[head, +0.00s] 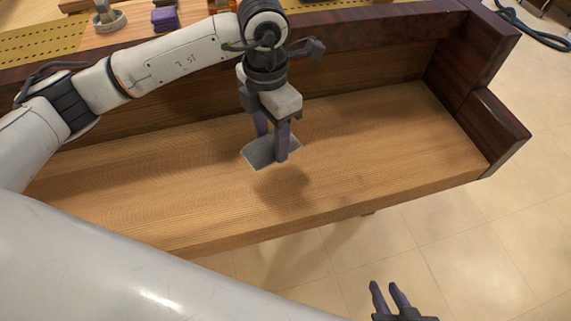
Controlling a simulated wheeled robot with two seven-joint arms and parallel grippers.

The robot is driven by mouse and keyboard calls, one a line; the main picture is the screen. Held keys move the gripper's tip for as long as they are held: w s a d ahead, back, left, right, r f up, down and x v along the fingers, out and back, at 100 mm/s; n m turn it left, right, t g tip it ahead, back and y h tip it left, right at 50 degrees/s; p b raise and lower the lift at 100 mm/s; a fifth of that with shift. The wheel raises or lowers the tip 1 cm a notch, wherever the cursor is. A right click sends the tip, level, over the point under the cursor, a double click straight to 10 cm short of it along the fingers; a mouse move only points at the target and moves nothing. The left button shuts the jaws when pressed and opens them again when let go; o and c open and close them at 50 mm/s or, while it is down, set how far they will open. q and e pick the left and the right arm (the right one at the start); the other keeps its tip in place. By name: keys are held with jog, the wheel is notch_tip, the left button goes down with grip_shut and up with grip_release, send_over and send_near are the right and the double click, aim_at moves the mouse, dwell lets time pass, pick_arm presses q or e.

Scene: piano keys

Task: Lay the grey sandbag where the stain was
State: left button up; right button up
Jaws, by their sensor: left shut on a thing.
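My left gripper (271,157) is shut on a flat grey piece, which looks like the grey sandbag (257,155). Its fingers cover part of the bag. The bag appears to be held a little above the light wooden bed (390,140), near the middle of its length. A soft dark patch (283,186) lies on the wood just below and right of the bag; it looks like a shadow. I see no distinct stain. My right gripper (388,288) is open and empty at the bottom, over the floor in front of the bed.
A dark wooden rail (360,35) runs behind the bed, and a dark end block (480,120) closes its right side. Behind the rail are a purple item (165,18) and a round dish (109,22). A dark cable (530,30) lies on the tiled floor. The bed's right half is clear.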

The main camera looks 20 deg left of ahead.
pick_arm(q)
jog(key=n, duration=0.2)
jog(key=w+d+r+n, duration=0.1)
jog(key=n, duration=0.2)
jog(key=r+n, duration=0.1)
jog(key=n, duration=0.2)
jog(key=shift+w+d, duration=0.15)
jog(key=shift+w, duration=0.15)
jog(key=n, duration=0.3)
jog(key=r+n, duration=0.1)
jog(key=n, duration=0.1)
jog(key=shift+w+d+r+n+b, duration=0.1)
jog(key=shift+w+d+n+b, duration=0.2)
jog(key=shift+w+d+b, duration=0.1)
jog(key=shift+f+n, duration=0.2)
jog(key=shift+n, duration=0.1)
notch_tip(320, 180, down, 9)
jog(key=shift+f, duration=0.2)
jog(key=shift+f+b, duration=0.25)
jog(key=shift+b, duration=0.1)
jog(key=o, duration=1.3)
jog(key=shift+r, duration=0.1)
